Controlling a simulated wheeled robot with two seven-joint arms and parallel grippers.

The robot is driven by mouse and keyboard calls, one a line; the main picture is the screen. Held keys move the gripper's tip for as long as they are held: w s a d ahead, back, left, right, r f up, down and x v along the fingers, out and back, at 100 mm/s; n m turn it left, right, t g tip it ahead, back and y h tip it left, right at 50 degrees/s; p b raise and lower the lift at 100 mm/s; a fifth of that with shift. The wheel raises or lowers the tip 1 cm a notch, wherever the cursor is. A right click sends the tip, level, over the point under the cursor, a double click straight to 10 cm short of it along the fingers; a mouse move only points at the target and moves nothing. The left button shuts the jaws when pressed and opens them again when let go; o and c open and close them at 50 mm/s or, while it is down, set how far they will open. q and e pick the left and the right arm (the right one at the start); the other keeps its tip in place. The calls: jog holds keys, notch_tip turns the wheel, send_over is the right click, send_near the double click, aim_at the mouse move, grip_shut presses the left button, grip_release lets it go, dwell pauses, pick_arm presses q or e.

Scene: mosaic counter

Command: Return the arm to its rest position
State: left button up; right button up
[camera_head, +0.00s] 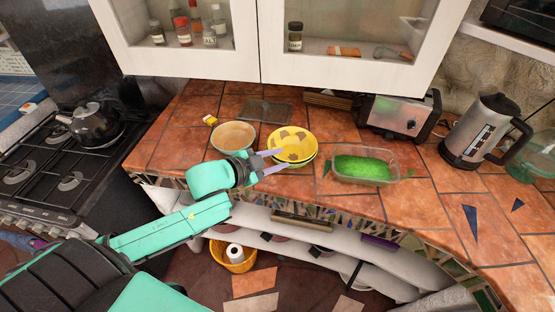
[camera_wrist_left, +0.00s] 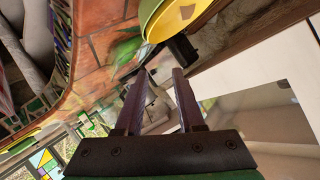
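My left arm (camera_head: 172,226) is teal and black and reaches in from the lower left over the counter's front edge. My left gripper (camera_head: 275,162) is at the near left side of the stacked yellow bowls (camera_head: 293,142) in the head view. In the left wrist view its two fingers (camera_wrist_left: 160,74) stand apart with nothing held between them. A yellow bowl rim (camera_wrist_left: 152,18) shows beyond the fingertips at the top of that view. I cannot tell whether a finger touches the bowls. My right gripper is not in view.
A wide tan bowl (camera_head: 234,137) stands left of the yellow bowls. A glass dish with green contents (camera_head: 363,168) is to the right, with a toaster (camera_head: 400,115) and kettle (camera_head: 482,130) beyond. A stove (camera_head: 62,165) is left. White cabinets (camera_head: 330,70) hang above; open shelves (camera_head: 300,240) lie below.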

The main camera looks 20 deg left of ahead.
pick_arm(q)
jog(key=shift+f, duration=0.1)
dwell(0.3)
jog(key=s+a+f+n+g+y, duration=0.25)
jog(key=s+f+n+g, duration=0.2)
jog(key=s, duration=0.45)
jog(key=s+a+f+n+g+y, duration=0.1)
jog(key=s+f+n+g+y, duration=0.25)
jog(key=s+f+n, duration=0.35)
jog(key=s+f+m+g+b, duration=0.1)
jog(key=s+f+b, duration=0.15)
jog(key=f, duration=1.15)
jog(key=s+f+m+g+b, duration=0.1)
jog(key=s+f, duration=0.2)
jog(key=f, duration=1.1)
jog(key=s+a+f+b, duration=0.1)
jog(key=s+f, duration=0.6)
jog(key=s, duration=0.1)
jog(key=s+a+f+g, duration=0.1)
jog(key=s+a+f, duration=0.1)
jog(key=s+f, duration=0.5)
jog(key=shift+s+a+f+b, duration=0.25)
jog(key=shift+s+f+b, duration=0.05)
jog(key=shift+s+b, duration=0.1)
